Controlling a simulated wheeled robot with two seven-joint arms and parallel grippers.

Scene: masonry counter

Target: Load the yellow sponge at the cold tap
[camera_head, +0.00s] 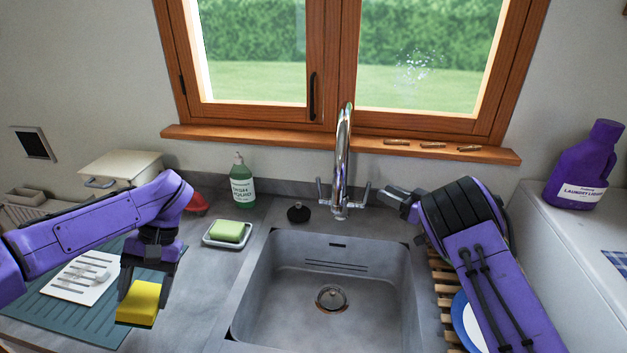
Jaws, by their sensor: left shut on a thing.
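My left gripper (142,296) is shut on the yellow sponge (138,306) and holds it at the left, over the green drying mat. The chrome tap (342,160) stands behind the sink (328,290), with a lever handle (364,194) on its right and another (321,190) on its left. No cold marking is readable on either. No water shows under the spout. My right gripper (391,203) is just right of the right lever, its fingers pointing left. Its fingertips are too small to tell whether they touch the lever or are apart.
A green sponge (228,231) lies in a dish (212,241) left of the sink, near a soap bottle (242,182). A black plug (298,212) sits behind the basin. A wooden rack (441,289) with a plate (465,325) is at right. The basin is empty.

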